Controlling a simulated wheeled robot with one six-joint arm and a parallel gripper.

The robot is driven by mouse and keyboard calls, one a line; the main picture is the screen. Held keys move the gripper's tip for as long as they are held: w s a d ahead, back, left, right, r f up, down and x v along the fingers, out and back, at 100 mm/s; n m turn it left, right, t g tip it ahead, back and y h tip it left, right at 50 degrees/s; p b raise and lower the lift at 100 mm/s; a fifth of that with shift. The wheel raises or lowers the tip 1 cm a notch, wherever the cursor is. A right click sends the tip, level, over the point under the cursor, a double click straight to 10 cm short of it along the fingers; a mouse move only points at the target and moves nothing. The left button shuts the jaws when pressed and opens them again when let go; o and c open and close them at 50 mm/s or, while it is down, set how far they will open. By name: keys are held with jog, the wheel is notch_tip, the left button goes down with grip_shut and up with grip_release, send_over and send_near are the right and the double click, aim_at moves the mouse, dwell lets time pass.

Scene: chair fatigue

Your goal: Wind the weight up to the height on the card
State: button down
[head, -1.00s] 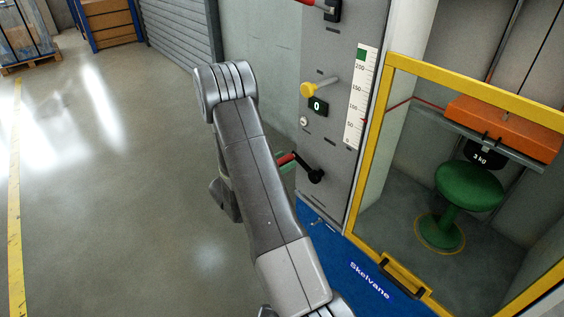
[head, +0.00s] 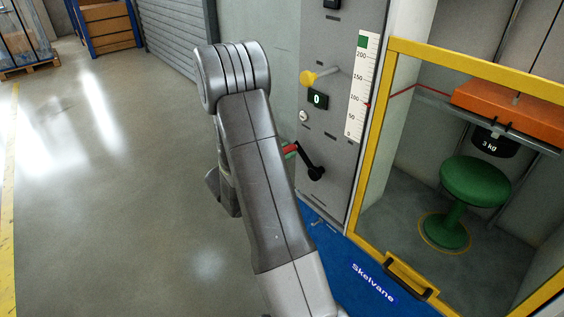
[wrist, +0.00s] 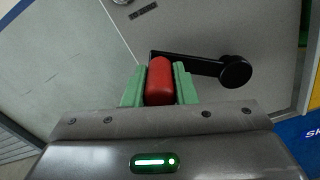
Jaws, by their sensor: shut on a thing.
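The crank (head: 309,162) is a black arm on a round hub, low on the grey panel, with a red grip (head: 291,148). The grip points up and left of the hub. In the wrist view my gripper's green fingers (wrist: 159,84) are shut on the red grip (wrist: 160,80); in the head view my arm hides most of them. The black weight marked 3 kg (head: 489,146) hangs under the orange beam, above the green stool (head: 474,182) and apart from it. The white scale (head: 359,90) has a red pointer (head: 368,104) a little below 100. I cannot make out a card.
A yellow-framed guard (head: 367,150) stands between the panel and the stool. A yellow knob (head: 308,79) sticks out above the display (head: 317,99), which reads 0. The blue base (head: 345,268) lies below. Open floor lies to the left.

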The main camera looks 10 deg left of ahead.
jog(key=shift+r, duration=0.25)
jog(key=c, duration=1.2)
grip_release()
jog(key=shift+s+d, duration=0.1)
jog(key=shift+s+a, duration=0.25)
jog(key=v, duration=1.3)
jog(key=x, duration=1.3)
jog(key=shift+w+d+f, duration=0.1)
jog(key=shift+w+d, duration=0.1)
jog(key=shift+w, duration=0.1)
